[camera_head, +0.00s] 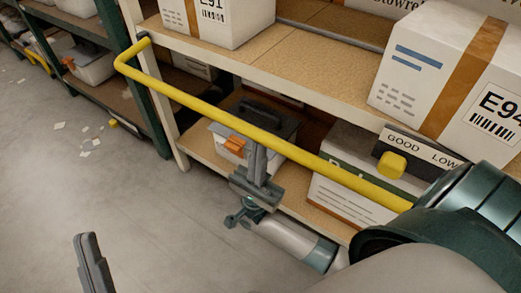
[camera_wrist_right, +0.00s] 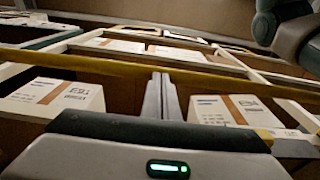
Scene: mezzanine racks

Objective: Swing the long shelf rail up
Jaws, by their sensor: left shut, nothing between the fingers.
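The long shelf rail (camera_head: 230,118) is a yellow bar. It runs across the rack front from a bent end at the left post down to the lower right, where my arm hides its end. It also crosses the right wrist view (camera_wrist_right: 110,69). My right gripper (camera_head: 257,150) is at the middle of the rail, its fingers upright and close together with no object visible between them. Its fingertips (camera_wrist_right: 161,76) meet the rail's line in the wrist view; contact is hard to tell. My left gripper (camera_head: 84,238) is shut and empty, low at the left, apart from the rail.
White cartons stand on the upper shelf (camera_head: 300,62), including an E94 box (camera_head: 455,70). A grey bin with an orange clip (camera_head: 235,146) and a carton sit below. A "GOOD LOW" plate (camera_head: 425,150) bears a yellow block (camera_head: 392,165). The floor at left is open, with paper scraps.

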